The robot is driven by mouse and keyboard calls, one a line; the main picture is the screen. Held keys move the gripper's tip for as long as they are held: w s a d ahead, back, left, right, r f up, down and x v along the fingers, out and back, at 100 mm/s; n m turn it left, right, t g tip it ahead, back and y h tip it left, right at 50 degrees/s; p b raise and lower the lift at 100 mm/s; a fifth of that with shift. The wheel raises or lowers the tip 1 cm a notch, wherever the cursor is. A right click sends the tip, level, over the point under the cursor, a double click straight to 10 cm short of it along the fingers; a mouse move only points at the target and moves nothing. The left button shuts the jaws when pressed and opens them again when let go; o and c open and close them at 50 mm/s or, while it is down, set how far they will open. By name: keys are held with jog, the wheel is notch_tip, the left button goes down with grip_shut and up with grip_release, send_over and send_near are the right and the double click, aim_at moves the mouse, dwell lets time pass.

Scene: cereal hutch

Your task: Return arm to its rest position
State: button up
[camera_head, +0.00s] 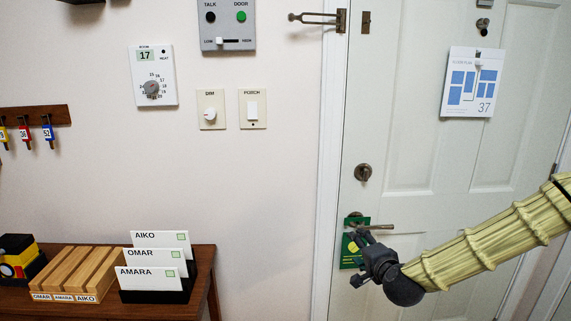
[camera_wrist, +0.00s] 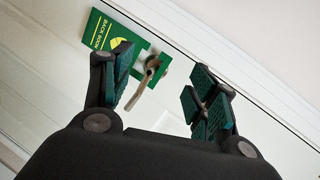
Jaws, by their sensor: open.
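My gripper (camera_head: 361,256) is at the right of the head view, in front of the door near its lever handle (camera_head: 375,227). In the wrist view my gripper (camera_wrist: 166,90) is open, with nothing between its fingers. The handle (camera_wrist: 146,82) shows beyond and between the fingers, and I cannot tell if they touch it. A green hanger sign (camera_head: 354,235) hangs at the handle. It also shows in the wrist view (camera_wrist: 104,31), partly hidden by a finger. My arm reaches in from the right edge.
The door (camera_head: 415,130) is shut and carries a deadbolt (camera_head: 363,172) and a floor plan sheet (camera_head: 470,82). A wooden table (camera_head: 204,257) at lower left holds a card rack (camera_head: 155,297) and a slotted wooden block (camera_head: 75,272).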

jog(key=s+a+f+n+g+p, duration=0.1)
jog(key=s+a+f+n+g, duration=0.2)
jog(key=s+f, duration=0.75)
jog(key=s+a+f+n+g+p, duration=0.15)
jog(key=s+f+n+g, duration=0.25)
jog(key=s+f, duration=0.65)
jog(key=s+d+f+n+g+p, duration=0.1)
jog(key=s+f, duration=0.3)
jog(key=s, duration=0.5)
jog(key=s+d+f+n+g+h+p, duration=0.1)
jog(key=s+d+f+n+g, duration=0.1)
jog(key=s, duration=0.6)
jog(key=s+d+f+n+g+h+p, duration=0.1)
jog(key=s+f+n+g, duration=0.2)
jog(key=s+f, duration=0.3)
jog(key=s+g, duration=0.1)
jog(key=s, duration=0.2)
jog(key=shift+s+d+f, duration=0.35)
jog(key=shift+d, duration=0.05)
